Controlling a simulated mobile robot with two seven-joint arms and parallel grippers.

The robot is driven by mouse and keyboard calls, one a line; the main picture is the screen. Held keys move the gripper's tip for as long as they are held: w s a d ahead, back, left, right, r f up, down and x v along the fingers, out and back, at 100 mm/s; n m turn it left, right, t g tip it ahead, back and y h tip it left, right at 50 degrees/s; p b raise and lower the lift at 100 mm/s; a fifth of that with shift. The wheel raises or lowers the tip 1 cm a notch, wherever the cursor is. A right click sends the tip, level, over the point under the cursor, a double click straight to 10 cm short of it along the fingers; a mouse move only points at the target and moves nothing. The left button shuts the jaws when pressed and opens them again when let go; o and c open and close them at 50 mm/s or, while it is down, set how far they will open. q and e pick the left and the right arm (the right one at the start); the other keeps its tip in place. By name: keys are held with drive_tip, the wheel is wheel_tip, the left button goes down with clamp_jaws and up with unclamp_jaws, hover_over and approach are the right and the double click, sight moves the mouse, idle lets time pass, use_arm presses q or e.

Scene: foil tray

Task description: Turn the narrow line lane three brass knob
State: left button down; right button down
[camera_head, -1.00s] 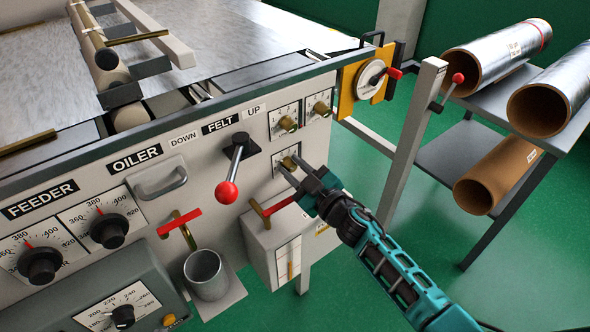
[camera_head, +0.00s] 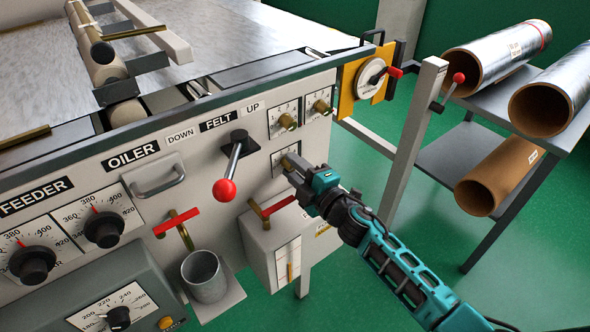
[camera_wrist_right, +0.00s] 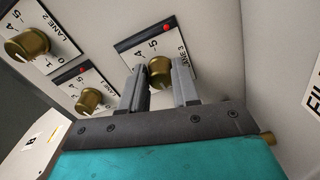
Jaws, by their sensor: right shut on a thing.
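The lane three dial plate (camera_head: 279,160) is the lower of three small dials on the grey machine front. In the right wrist view its label reads LANE 3, and its brass knob (camera_wrist_right: 160,72) sits between the two finger ends. My right gripper (camera_head: 291,163) reaches the plate from the lower right and is shut on this knob; in the right wrist view the gripper (camera_wrist_right: 160,88) has a finger on each side of it. In the head view the fingers hide most of the knob. My left gripper is not in view.
Two more brass knobs (camera_head: 287,121) and (camera_head: 322,107) sit just above. A red-balled felt lever (camera_head: 225,190) stands out to the left. A red-handled valve (camera_head: 279,206) and box lie below. A grey post (camera_head: 415,150) and a shelf with rolls stand right.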

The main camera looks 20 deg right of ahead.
drive_tip(key=shift+n, duration=0.5)
drive_tip(key=c, duration=0.8)
unclamp_jaws()
drive_tip(key=v, duration=1.3)
drive_tip(key=shift+b, duration=0.3)
drive_tip(key=s+a+f+m+g+h, duration=0.1)
drive_tip(key=s+f+m+g, duration=0.1)
drive_tip(key=s+f+m, duration=0.2)
drive_tip(key=s+f+m+g+h, duration=0.1)
drive_tip(key=s+f+m, duration=0.3)
drive_tip(key=m, duration=0.4)
drive_tip(key=s+a+f+m+g+h, duration=0.1)
drive_tip(key=s+f+m+g+h, duration=0.1)
drive_tip(key=s+f+m+g, duration=0.1)
drive_tip(key=shift+s+a+f+m, duration=0.1)
drive_tip(key=shift+s+f+m, duration=0.1)
drive_tip(key=shift+f+m, duration=0.3)
drive_tip(key=shift+s+a+f+m, duration=0.1)
drive_tip(key=shift+s+f+m, duration=0.15)
drive_tip(key=shift+f+m, duration=0.25)
drive_tip(key=shift+s+a+f+m, duration=0.2)
drive_tip(key=shift+f+m, duration=0.2)
drive_tip(key=shift+f, duration=0.2)
drive_tip(key=shift+c, duration=0.5)
